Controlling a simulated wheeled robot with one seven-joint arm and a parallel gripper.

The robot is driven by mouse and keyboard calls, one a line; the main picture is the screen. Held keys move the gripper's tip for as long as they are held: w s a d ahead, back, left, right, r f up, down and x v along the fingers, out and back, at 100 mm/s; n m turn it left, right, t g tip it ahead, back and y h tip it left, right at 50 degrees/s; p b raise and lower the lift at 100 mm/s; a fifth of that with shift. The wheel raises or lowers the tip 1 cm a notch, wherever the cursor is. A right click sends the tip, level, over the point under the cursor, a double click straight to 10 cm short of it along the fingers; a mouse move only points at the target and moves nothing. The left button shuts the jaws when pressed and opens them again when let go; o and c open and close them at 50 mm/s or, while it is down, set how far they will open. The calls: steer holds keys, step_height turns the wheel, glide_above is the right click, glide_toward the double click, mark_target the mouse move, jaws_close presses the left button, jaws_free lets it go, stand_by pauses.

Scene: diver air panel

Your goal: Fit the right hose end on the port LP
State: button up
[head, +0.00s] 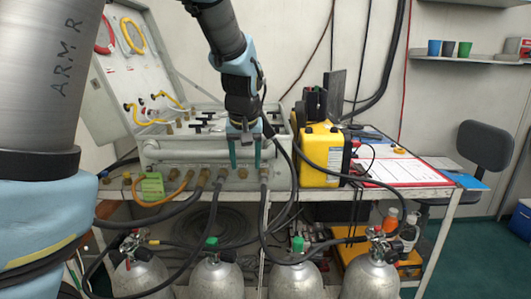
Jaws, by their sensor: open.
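The air panel is a pale case (150,152) on the table, with its lid (118,75) raised at the left. A row of brass fittings runs along its front edge. Dark hoses hang from several of them, including a brass hose end (264,174) at the right of the row. Port labels are too small to read, so I cannot tell which port is LP or which hose end is the right one. My gripper (245,166) points down in front of the panel with its teal fingers apart and nothing seen between them. It covers part of the panel front.
An orange hose (164,202) loops at the left by a green tag (152,187). A yellow unit (320,157) stands right of the panel, with papers (400,171) beyond. Several grey cylinders (293,283) stand below with dark hoses around them.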

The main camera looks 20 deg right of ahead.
glide_toward(263, 182)
steer(key=p+x, duration=0.1)
steer(key=x, duration=0.7)
steer(key=shift+f, duration=0.4)
steer(key=shift+c, duration=0.3)
jaws_close()
